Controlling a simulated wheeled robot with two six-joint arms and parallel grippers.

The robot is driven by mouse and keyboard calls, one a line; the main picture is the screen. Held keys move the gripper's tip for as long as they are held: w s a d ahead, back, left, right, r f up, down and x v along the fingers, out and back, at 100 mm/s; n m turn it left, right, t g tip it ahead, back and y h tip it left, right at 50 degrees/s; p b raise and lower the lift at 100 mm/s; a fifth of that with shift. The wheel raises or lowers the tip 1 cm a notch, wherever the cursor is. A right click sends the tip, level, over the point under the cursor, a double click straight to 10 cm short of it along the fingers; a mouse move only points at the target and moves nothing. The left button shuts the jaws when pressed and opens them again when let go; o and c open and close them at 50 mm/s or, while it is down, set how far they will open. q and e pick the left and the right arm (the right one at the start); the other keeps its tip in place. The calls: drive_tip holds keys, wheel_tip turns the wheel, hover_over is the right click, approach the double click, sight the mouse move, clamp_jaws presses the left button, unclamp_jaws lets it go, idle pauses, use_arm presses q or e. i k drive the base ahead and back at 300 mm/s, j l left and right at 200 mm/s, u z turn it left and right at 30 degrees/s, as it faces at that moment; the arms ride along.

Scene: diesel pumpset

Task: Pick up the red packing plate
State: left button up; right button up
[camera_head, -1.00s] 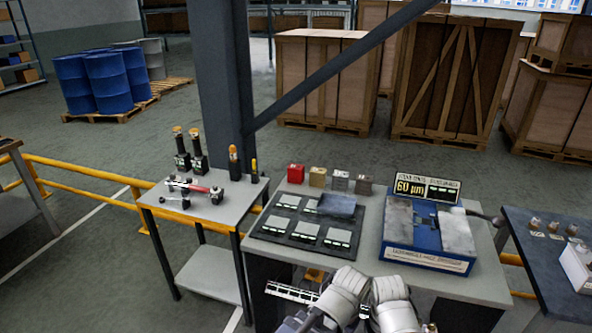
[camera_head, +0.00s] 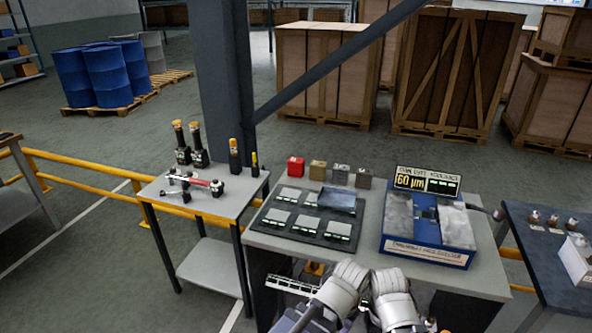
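A small red block (camera_head: 296,166) stands upright at the back left of the grey worktable (camera_head: 300,257). It is the only red piece on that table, and I cannot tell whether it is one plate or a stack. It is first in a row with a brass-coloured block (camera_head: 318,170), a grey block (camera_head: 340,174) and a dark brown block (camera_head: 364,178). My two pale arms show at the bottom middle, in front of the table. Neither gripper can be made out, and nothing touches the red block.
A dark mat (camera_head: 284,232) with several labelled pads lies before the blocks. A dark slab (camera_head: 341,200) rests at its back right. A blue machine (camera_head: 428,232) with a 60 µm display (camera_head: 427,181) stands right. A side table (camera_head: 222,213) holds tools; a post rises behind.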

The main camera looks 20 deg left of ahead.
sight(296, 162)
drive_tip(key=u, duration=0.6)
drive_tip(key=k+j+z, duration=0.1)
drive_tip(key=k+j, duration=0.15)
drive_tip(key=i+j, duration=1.65)
drive_tip(key=k+j+u, duration=0.05)
drive_tip(key=j, duration=0.1)
